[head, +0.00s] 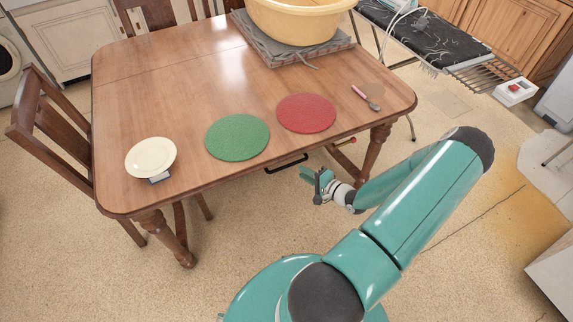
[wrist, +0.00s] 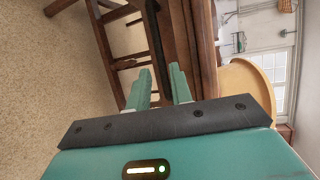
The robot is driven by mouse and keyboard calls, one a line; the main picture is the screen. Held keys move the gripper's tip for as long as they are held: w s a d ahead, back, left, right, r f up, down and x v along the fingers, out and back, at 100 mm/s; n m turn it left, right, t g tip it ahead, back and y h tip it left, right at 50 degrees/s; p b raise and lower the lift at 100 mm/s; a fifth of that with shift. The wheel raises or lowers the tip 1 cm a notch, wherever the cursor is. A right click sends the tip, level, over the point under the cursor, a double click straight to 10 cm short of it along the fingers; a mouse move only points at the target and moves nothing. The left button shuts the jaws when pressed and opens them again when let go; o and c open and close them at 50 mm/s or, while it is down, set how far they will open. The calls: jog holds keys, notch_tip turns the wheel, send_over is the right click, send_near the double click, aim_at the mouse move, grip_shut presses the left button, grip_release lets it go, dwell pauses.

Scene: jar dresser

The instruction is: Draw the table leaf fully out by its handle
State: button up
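The wooden table (head: 180,75) stands in the middle of the head view. A black bar handle (head: 286,164) sits below its near edge, under the gap between the green and red mats. My gripper (head: 311,178) is just right of the handle, slightly lower in the picture, and looks apart from it. In the wrist view, the gripper's two fingers (wrist: 161,88) are spread with a gap between them and nothing visible held. The table's brown edge (wrist: 205,50) runs beyond the fingers. I cannot make out the handle in the wrist view.
On the table are a white plate (head: 151,157), green mat (head: 238,137), red mat (head: 306,113), spoon (head: 367,98) and yellow basin (head: 300,20). A chair (head: 50,120) stands left; an ironing board (head: 425,35) back right. Near floor is clear.

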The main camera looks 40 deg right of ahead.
aim_at(289, 165)
jog(key=x, duration=0.8)
grip_shut()
